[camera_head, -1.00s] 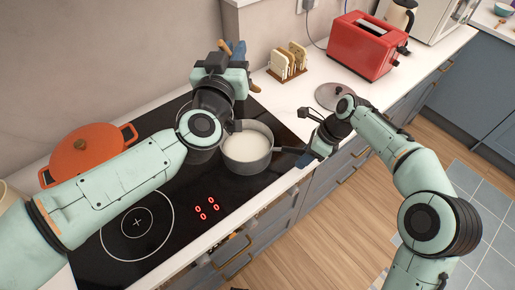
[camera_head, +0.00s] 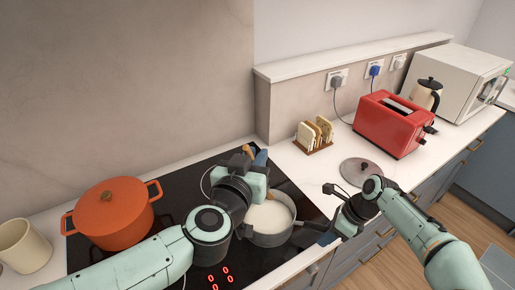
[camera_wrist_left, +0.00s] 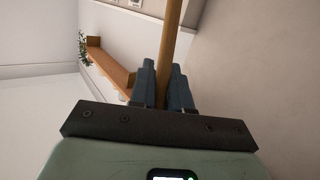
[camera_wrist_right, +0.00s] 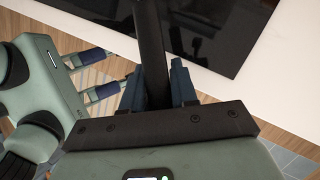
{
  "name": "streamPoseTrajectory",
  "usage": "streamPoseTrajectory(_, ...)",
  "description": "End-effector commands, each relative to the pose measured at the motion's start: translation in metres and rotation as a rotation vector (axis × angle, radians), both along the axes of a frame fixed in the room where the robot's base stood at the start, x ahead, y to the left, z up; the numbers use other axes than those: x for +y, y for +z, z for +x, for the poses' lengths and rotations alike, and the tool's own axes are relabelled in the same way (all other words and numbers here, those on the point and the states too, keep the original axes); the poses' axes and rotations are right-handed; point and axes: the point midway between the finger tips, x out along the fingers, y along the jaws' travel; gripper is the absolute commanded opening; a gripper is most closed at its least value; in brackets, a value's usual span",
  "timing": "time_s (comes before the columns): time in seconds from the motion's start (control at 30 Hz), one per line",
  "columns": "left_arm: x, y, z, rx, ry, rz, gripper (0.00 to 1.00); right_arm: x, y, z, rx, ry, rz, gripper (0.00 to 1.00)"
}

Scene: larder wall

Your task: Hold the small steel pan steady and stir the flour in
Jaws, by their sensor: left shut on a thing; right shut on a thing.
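The small steel pan (camera_head: 272,238) stands on the black hob at its right side, with white contents (camera_head: 268,216) in it. My right gripper (camera_head: 322,232) is shut on the pan's dark handle, which also shows between the fingers in the right wrist view (camera_wrist_right: 151,40). My left gripper (camera_head: 258,160) is above and behind the pan, shut on a wooden handle (camera_head: 247,150). This handle runs between the fingers in the left wrist view (camera_wrist_left: 172,40). Its lower end is hidden by my left gripper and arm, so I cannot tell whether it touches the contents.
An orange lidded pot (camera_head: 115,212) stands on the hob at the left, with a cream mug (camera_head: 24,246) beside it. A toast rack (camera_head: 314,136), a steel lid (camera_head: 361,172) and a red toaster (camera_head: 392,124) stand on the right counter. The wall is close behind the hob.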

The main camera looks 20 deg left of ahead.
Motion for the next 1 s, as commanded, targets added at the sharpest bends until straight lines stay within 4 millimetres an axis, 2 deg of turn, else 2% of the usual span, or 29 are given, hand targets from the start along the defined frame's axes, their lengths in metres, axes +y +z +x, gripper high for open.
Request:
streamPoseTrajectory(0.6, 0.005, -0.041, -0.027, -0.001, -0.002, 0.000, 0.00, 0.000, 0.001, 0.000, -0.002, -0.001, 0.001, 0.00)
streamPoseTrajectory(1.0, 0.003, -0.071, -0.013, 0.001, 0.001, 0.001, 0.00, 0.000, 0.001, 0.000, -0.002, -0.001, 0.001, 0.00)
